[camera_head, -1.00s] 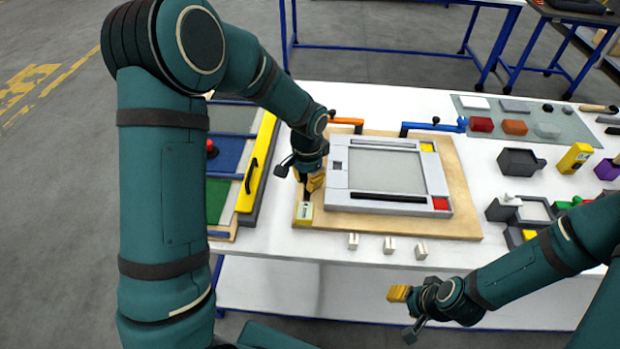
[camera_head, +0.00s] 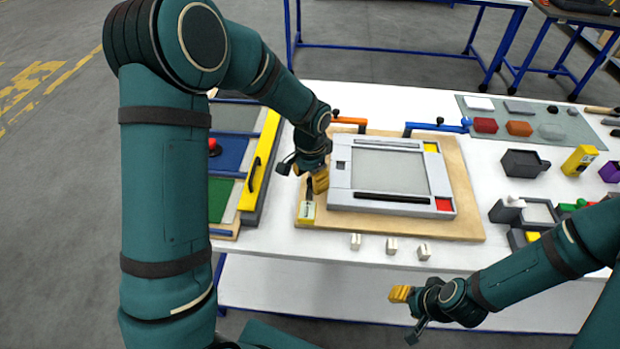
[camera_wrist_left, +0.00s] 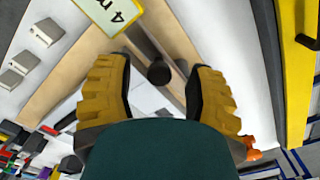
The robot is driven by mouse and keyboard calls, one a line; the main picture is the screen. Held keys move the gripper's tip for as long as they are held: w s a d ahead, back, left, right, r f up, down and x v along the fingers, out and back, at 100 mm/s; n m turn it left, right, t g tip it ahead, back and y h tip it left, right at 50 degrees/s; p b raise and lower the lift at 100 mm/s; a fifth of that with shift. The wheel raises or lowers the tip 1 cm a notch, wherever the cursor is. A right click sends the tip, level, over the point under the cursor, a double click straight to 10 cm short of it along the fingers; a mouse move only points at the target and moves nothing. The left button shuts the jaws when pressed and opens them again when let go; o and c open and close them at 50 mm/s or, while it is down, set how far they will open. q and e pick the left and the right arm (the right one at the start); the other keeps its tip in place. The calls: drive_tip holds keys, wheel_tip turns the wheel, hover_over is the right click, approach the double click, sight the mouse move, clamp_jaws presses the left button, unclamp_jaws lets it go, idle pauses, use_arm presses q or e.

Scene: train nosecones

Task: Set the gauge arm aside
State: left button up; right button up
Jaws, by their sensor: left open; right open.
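A pale yellow labelled piece (camera_head: 307,210), which appears to be the gauge arm, is at the near-left corner of the wooden board. A black upright knob (camera_wrist_left: 158,72) stands between my left gripper's yellow fingers in that view. My left gripper (camera_head: 319,181) is open over that corner, fingers apart; I cannot tell whether either touches the knob. My right gripper (camera_head: 400,294) is open and empty in front of the table.
A grey frame (camera_head: 340,198) lies on the wooden board (camera_head: 465,218). An orange arm (camera_head: 349,121) and a blue arm (camera_head: 435,127) are at its back edge. Several small white blocks (camera_head: 391,244) stand in front. A yellow-edged panel (camera_head: 262,160) is left.

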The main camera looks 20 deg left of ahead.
sight(310, 180)
use_arm(q)
wheel_tip(310, 180, up, 12)
drive_tip(key=shift+f, duration=0.25)
drive_tip(key=shift+s, duration=0.1)
idle(0.5)
